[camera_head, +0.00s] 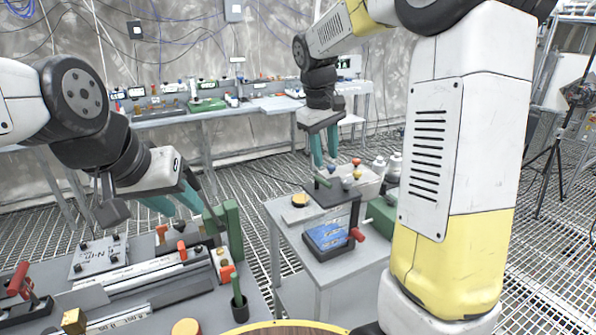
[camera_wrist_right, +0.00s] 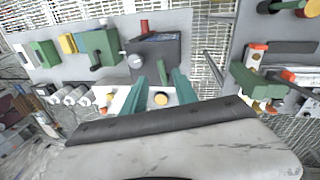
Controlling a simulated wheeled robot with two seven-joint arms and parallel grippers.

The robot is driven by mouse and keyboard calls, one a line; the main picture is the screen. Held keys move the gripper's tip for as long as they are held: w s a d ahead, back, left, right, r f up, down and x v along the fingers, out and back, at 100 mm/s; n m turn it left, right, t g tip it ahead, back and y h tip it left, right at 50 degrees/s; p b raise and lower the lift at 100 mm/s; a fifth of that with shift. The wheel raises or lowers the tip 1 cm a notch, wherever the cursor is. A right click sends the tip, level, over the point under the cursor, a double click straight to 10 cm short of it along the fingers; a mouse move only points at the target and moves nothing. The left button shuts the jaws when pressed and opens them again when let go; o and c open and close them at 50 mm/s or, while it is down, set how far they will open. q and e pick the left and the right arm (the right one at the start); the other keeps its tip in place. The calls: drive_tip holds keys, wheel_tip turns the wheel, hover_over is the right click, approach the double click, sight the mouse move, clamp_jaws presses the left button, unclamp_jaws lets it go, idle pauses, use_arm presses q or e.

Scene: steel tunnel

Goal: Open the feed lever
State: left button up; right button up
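No lever carries a readable label, so I cannot tell which is the feed lever. A red-handled lever (camera_head: 20,281) stands at the left end of the left bench, and orange-tipped levers (camera_head: 182,250) (camera_head: 227,273) stand along its machine. A red knob (camera_head: 357,234) sits on the side of a dark device on the small table. My right gripper (camera_head: 325,150) points down above that table, fingers apart and empty; its fingers also show in the right wrist view (camera_wrist_right: 160,92). My left gripper (camera_head: 172,203) hangs over the left bench, fingers apart, with nothing visible between them.
The small table (camera_head: 352,268) holds the dark device with a blue panel (camera_head: 328,235), a yellow round button (camera_head: 299,199) and white bottles (camera_head: 394,162). A green post (camera_head: 233,232) rises at the left bench's right edge. A back bench (camera_head: 265,105) runs along the wall.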

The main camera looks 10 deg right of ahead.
sight(326, 182)
drive_tip(key=f, duration=0.2)
drive_tip(key=w+f, duration=0.1)
drive_tip(key=f, duration=0.5)
drive_tip(key=shift+w+d, duration=0.3)
drive_tip(key=shift+w, duration=0.05)
clamp_jaws()
